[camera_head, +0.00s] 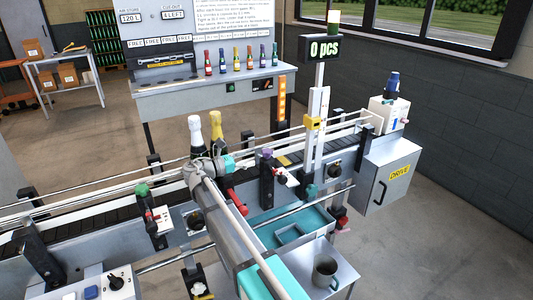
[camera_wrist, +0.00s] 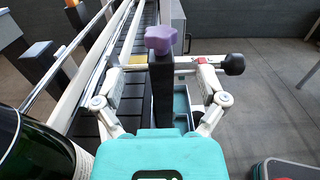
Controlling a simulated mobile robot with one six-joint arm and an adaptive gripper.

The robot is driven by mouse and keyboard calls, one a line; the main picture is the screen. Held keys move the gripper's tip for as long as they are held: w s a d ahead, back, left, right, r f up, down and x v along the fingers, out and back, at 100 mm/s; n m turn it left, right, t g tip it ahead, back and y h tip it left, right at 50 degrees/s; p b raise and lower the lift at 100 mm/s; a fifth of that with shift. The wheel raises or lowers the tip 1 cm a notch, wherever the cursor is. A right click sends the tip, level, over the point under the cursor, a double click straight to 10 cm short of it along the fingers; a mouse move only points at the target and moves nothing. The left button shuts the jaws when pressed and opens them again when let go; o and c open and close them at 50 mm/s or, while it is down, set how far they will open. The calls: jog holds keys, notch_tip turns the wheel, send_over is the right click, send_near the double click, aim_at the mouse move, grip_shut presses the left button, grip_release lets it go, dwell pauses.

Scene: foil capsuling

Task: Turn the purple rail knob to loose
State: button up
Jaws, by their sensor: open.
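The purple rail knob (camera_wrist: 161,39) is a lobed knob on top of a black post (camera_wrist: 162,90) beside the conveyor. In the wrist view it stands straight ahead, above and between the fingers. In the head view the purple knob (camera_head: 267,153) shows small on its post, right of my arm. My gripper (camera_wrist: 164,75) is open, with one finger on each side of the post; I cannot tell whether either touches it. In the head view my gripper (camera_head: 232,170) is partly hidden by my arm.
A dark green bottle (camera_wrist: 30,145) stands close at the left. Two foil-topped bottles, white (camera_head: 196,130) and gold (camera_head: 216,127), stand on the conveyor behind my arm. A rod with a black knob (camera_wrist: 234,64) juts right of the post. A green knob (camera_head: 142,190) tops another post.

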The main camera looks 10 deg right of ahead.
aim_at(267, 151)
jog(key=x, duration=0.8)
jog(key=c, duration=1.2)
jog(key=shift+o, duration=0.2)
